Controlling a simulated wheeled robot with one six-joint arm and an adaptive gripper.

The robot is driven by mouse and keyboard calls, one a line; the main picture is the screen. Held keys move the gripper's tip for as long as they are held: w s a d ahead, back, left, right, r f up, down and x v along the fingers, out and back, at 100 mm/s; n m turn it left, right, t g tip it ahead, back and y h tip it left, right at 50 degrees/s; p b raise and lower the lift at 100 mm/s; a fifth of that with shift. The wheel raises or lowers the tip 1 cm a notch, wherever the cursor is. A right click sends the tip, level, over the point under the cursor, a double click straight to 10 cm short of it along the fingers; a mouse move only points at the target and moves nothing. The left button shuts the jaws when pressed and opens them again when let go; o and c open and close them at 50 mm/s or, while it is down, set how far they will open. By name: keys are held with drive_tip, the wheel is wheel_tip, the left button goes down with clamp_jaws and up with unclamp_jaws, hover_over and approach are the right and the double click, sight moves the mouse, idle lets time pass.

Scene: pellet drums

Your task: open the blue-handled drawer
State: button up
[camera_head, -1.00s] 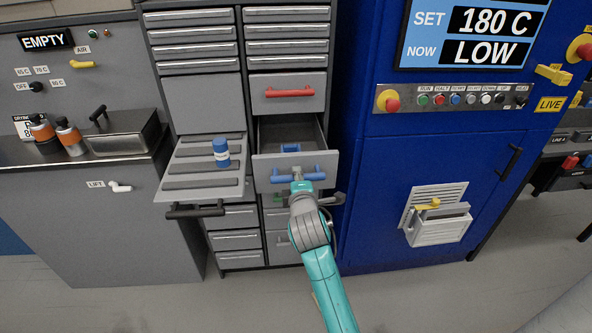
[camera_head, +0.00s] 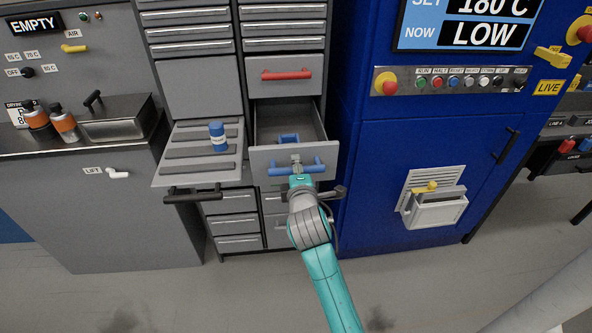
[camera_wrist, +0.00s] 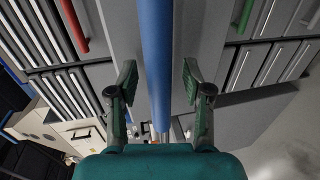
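The blue-handled drawer (camera_head: 265,160) stands partly pulled out of the grey cabinet, and its interior shows from above. Its blue handle (camera_head: 312,168) runs across the front. A small blue object lies inside (camera_head: 289,138). My gripper (camera_head: 296,166) is at the middle of the handle. In the wrist view the blue handle (camera_wrist: 157,50) passes between the two fingers of my gripper (camera_wrist: 158,80). The fingers are apart, with a visible gap on each side of the handle.
A red-handled drawer (camera_head: 286,88) above is shut. To the left, a pulled-out tray (camera_head: 175,180) with a black handle carries a blue-and-white bottle (camera_head: 218,137). The blue machine (camera_head: 370,140) stands close on the right. The floor (camera_head: 200,300) in front is clear.

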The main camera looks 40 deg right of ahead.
drive_tip(key=shift+s, duration=0.1)
drive_tip(key=v, duration=1.2)
drive_tip(key=s+a+f+m+t+y, duration=0.25)
drive_tip(key=s+a+f+y, duration=0.35)
drive_tip(key=s+a+f, duration=0.6)
drive_tip(key=s+a+m+y, duration=0.2)
drive_tip(key=s+m, duration=0.6)
drive_tip(key=s, duration=1.3)
drive_tip(key=shift+a+f+m+g+y, duration=0.35)
drive_tip(key=shift+a+y, duration=0.05)
drive_tip(key=shift+a, duration=0.15)
